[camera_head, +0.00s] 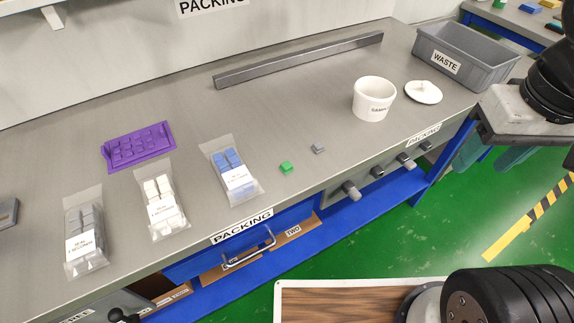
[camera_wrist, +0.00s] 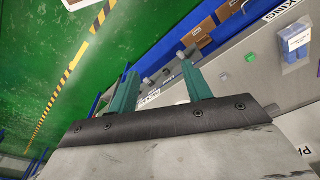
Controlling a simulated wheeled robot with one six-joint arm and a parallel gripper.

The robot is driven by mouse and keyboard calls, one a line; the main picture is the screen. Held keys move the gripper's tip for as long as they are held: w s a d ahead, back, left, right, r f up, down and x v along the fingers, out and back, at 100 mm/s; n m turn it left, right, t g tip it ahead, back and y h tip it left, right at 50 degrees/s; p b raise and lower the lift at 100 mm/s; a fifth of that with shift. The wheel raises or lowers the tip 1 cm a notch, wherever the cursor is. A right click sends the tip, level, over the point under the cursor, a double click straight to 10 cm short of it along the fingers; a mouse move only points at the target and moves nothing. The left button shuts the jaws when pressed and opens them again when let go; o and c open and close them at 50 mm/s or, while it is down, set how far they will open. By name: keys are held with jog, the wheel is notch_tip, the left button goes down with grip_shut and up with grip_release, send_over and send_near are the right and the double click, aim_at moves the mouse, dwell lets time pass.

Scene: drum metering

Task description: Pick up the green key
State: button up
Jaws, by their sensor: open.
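The green key (camera_head: 286,168) is a small green block lying on the grey bench, right of the bag of blue keys. It also shows in the wrist view (camera_wrist: 251,57) at the upper right.
Bags of blue (camera_head: 231,172), white (camera_head: 161,204) and grey keys (camera_head: 86,232) lie to the left, near a purple tray (camera_head: 138,146). Knobs and a drawer handle protrude from the bench front.

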jog(key=n+g, duration=0.1)
jog(key=n, duration=0.6)
send_over(289, 168)
notch_tip(289, 168, down, 13)
notch_tip(289, 168, down, 8)
jog(key=shift+r, duration=0.15)
jog(key=c, duration=1.1)
